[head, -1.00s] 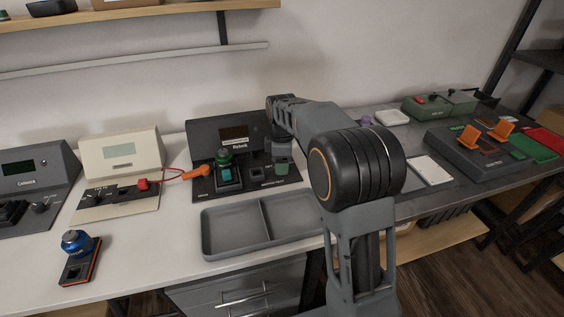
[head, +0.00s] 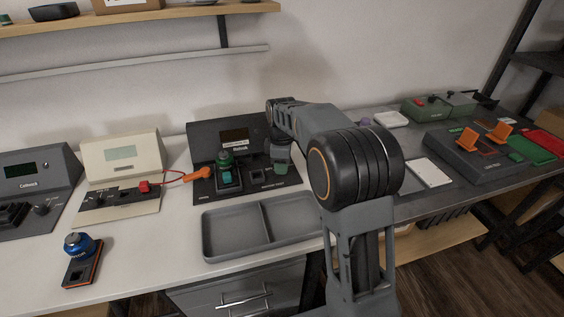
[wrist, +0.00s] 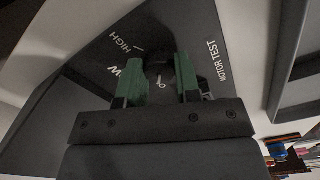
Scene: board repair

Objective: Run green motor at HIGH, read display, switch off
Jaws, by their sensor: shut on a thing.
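The green motor (head: 224,161) sits upright on the dark test station (head: 205,133) in the head view. The station's display (head: 235,136) is a small dark panel; I cannot make out a reading. In the wrist view my gripper (wrist: 163,78) has its green fingers either side of a black knob (wrist: 160,66) on the station's panel (wrist: 95,62) and is shut on it. The panel shows HIGH, part of another label, 0 and MOTOR TEST. The knob's pointer is hidden, so I cannot tell its setting. My gripper also shows in the head view (head: 280,163), over the panel's right side.
A grey two-part tray (head: 263,225) lies in front of the station. A cream meter (head: 120,150) with an orange probe (head: 190,173) stands to the left. Another dark station (head: 40,175) is at far left.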

